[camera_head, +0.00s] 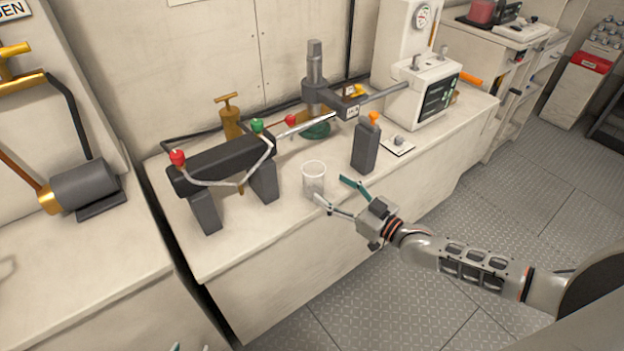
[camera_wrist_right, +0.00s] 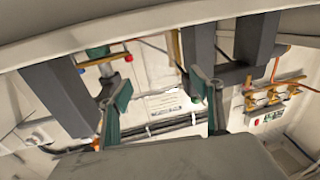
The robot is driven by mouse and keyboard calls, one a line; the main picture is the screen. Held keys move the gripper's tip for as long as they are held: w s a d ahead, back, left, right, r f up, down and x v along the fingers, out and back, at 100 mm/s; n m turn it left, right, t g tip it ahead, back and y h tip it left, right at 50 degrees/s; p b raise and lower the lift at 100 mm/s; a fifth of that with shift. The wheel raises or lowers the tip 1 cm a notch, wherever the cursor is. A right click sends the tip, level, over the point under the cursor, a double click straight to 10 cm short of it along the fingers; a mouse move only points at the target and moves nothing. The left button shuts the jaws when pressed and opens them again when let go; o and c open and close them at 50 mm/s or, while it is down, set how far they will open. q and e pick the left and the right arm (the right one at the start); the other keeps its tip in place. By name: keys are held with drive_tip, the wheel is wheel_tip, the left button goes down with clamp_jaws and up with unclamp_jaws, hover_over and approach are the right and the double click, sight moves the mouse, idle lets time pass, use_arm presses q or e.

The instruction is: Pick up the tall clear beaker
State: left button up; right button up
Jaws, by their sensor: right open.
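The tall clear beaker (camera_head: 313,181) stands upright near the front edge of the white bench in the head view. My right gripper (camera_head: 331,190) is open beside it, to its right and front. One fingertip is close to the beaker's lower front and the other is off to its right; I cannot tell whether either touches. In the right wrist view, the spread fingers (camera_wrist_right: 160,100) have teal pads, and I cannot clearly make out the beaker between them. Small tips of my left gripper (camera_head: 190,348) show at the bottom edge of the head view, mostly cut off.
A clamp-like device with a green base (camera_head: 316,130) is behind. A white instrument (camera_head: 422,92) stands farther right.

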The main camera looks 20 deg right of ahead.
sight(313, 174)
drive_tip(key=shift+r+x, duration=0.25)
drive_tip(key=shift+x, duration=1.7)
drive_tip(key=shift+r+x, duration=0.2)
drive_tip(key=shift+x, duration=1.8)
drive_tip(key=shift+a, duration=0.1)
drive_tip(key=c, duration=1.3)
